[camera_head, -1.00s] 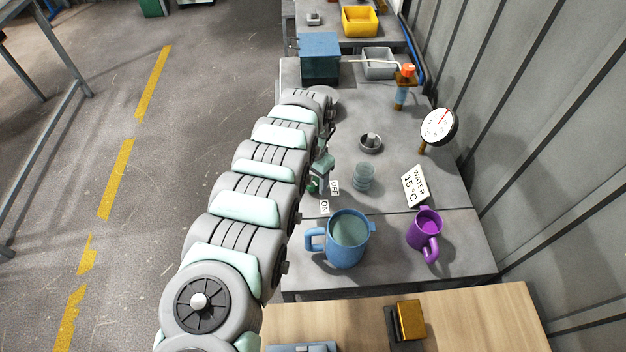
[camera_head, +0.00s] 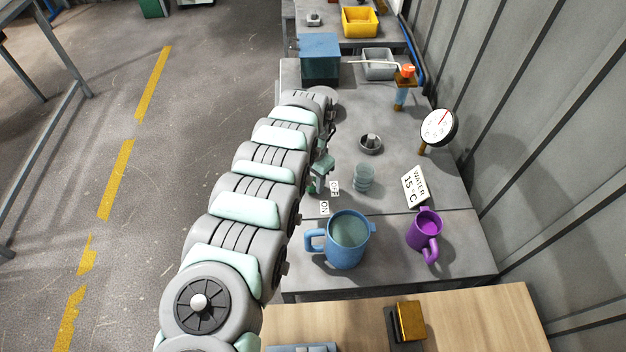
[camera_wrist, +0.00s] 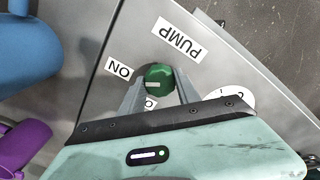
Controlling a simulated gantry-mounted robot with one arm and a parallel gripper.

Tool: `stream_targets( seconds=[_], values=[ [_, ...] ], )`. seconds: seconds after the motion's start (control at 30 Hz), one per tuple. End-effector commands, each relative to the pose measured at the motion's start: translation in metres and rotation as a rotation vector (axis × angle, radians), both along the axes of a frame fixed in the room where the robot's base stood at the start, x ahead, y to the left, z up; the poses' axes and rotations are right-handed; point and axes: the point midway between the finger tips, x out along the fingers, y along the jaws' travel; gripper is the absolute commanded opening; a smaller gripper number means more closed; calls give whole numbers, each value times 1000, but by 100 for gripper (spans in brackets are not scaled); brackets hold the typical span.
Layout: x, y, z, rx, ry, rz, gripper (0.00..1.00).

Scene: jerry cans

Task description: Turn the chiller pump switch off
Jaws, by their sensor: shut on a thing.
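The pump switch is a green knob (camera_wrist: 158,76) with a short pale mark on its face, seen in the wrist view. My gripper (camera_wrist: 159,88) has one finger on each side of the knob and is shut on it. The ON label (camera_wrist: 119,68) lies to the left of the knob. Another label (camera_wrist: 150,103) is mostly hidden by my gripper; only an O shows. The PUMP label (camera_wrist: 179,41) is above the knob. In the head view my gripper (camera_head: 322,172) is beside the OFF label (camera_head: 334,188), with the ON label (camera_head: 324,208) nearer.
A blue mug (camera_head: 348,241) and a purple mug (camera_head: 425,229) stand on the grey bench. A clear ribbed cup (camera_head: 364,177) stands right of my gripper. A water sign (camera_head: 414,187), a round gauge (camera_head: 438,127) and an orange-topped valve (camera_head: 405,85) are farther right.

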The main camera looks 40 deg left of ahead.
Motion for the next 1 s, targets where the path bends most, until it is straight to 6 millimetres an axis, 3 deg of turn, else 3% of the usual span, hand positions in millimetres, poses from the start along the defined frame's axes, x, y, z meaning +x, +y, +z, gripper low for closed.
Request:
stream_targets(
  seconds=[0.47, 1.0],
  values=[
    [0, -2, 2, -2, 4, 104, 0],
    [0, -2, 0, -1, 2, 581, 0]
  ],
)
